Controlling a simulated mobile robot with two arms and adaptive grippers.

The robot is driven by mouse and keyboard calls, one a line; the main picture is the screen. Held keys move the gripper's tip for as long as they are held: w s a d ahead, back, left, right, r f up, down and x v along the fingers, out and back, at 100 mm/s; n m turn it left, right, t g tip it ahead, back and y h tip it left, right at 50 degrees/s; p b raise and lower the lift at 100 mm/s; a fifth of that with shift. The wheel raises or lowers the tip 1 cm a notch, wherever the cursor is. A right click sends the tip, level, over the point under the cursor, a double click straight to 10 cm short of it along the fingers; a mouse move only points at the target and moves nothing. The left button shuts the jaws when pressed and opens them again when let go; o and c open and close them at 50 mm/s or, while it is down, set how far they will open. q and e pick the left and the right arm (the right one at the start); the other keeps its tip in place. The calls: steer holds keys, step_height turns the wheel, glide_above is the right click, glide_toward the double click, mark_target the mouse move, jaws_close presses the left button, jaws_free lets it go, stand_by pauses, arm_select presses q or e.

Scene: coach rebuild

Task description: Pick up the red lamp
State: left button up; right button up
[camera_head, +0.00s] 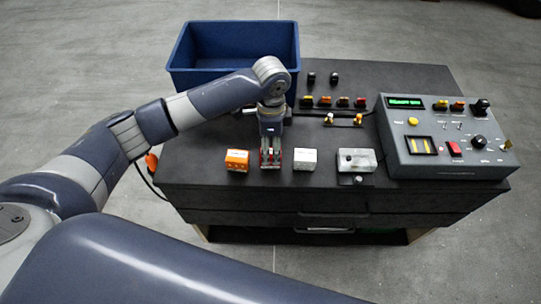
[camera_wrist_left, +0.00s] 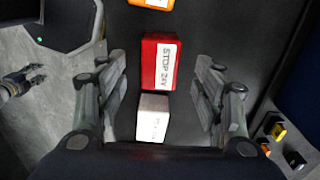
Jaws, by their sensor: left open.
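The red lamp is a red block (camera_wrist_left: 151,66) with a white label reading "STOP 24V" in the left wrist view. In the head view it is mostly hidden behind my left gripper (camera_head: 270,158). The left wrist view shows my left gripper (camera_wrist_left: 161,78) open, with one finger on each side of the red lamp and a gap on both sides. A white labelled block (camera_wrist_left: 153,119) lies just below the red lamp there.
An orange block (camera_head: 237,161) and a white block (camera_head: 305,159) flank the gripper on the dark bench (camera_head: 235,195). A clear-topped box (camera_head: 357,160) and a grey control panel (camera_head: 450,140) stand to the right. A blue bin (camera_head: 230,45) stands behind.

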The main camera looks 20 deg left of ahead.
mark_target(271, 153)
arm_select(q)
step_height(271, 153, down, 5)
steer(key=shift+r+p, duration=0.1)
steer(key=shift+p, duration=0.7)
steer(key=shift+a, duration=0.1)
steer(key=c, duration=1.2)
arm_select(e)
steer(key=shift+w+a+r, duration=0.15)
steer(key=shift+w+r, duration=0.35)
steer(key=shift+w+a+r, duration=0.15)
steer(key=shift+w+r, duration=0.3)
